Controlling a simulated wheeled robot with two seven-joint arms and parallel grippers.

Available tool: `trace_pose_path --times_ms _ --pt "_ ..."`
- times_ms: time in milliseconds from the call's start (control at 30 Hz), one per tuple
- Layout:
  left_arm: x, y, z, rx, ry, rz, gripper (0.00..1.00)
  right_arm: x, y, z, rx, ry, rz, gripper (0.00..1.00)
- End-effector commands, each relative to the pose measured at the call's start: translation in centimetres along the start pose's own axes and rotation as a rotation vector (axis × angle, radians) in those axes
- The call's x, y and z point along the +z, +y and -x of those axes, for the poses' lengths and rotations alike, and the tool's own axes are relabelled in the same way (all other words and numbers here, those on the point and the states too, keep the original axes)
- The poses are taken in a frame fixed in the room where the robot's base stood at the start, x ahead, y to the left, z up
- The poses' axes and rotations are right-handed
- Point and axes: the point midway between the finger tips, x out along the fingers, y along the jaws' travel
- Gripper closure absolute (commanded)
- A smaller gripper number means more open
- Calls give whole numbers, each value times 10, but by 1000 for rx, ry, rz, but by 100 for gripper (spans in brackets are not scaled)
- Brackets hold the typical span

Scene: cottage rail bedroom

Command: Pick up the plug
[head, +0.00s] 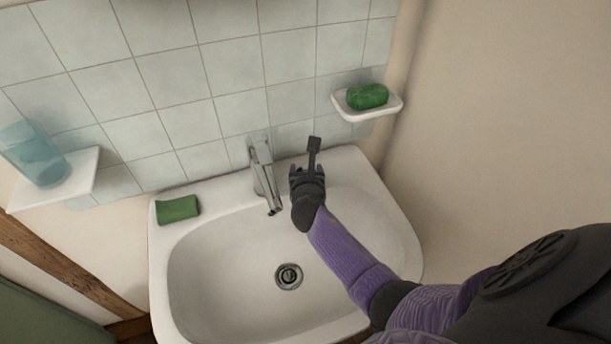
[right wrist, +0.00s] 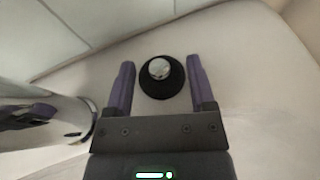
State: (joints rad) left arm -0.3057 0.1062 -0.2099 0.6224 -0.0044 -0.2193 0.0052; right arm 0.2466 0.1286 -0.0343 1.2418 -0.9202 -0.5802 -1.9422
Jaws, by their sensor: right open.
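The plug (right wrist: 160,78) is a round black stopper with a shiny chrome knob on top. In the right wrist view it sits on the white back ledge of the washbasin. My right gripper (right wrist: 161,68) is open, with one purple finger on each side of the plug and a visible gap on both sides. In the head view my right gripper (head: 307,170) is over the back ledge, just right of the tap, and the plug is hidden there. My left gripper is not in view.
The chrome tap (head: 264,178) stands close to the left of my right gripper. A green sponge (head: 177,209) lies on the basin (head: 395,225) at the left. Green soap (head: 367,96) rests on a wall dish (head: 340,103). A blue cup (head: 36,155) stands on a shelf (head: 75,180). The drain (head: 289,276) is uncovered.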

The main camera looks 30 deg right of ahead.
Motion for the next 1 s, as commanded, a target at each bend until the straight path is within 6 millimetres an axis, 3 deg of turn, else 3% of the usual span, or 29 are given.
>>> trace_pose_path --times_ms 167,500,833,933,1000 --pt "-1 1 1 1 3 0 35 1 0 0 0 0 0 29" --pt "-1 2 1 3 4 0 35 1 0 0 0 0 -1 100" --pt "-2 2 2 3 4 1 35 2 0 1 0 0 -1 100" --pt "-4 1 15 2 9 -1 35 18 0 7 1 -3 -1 100" --pt "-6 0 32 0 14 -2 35 39 0 16 1 -4 -1 100"
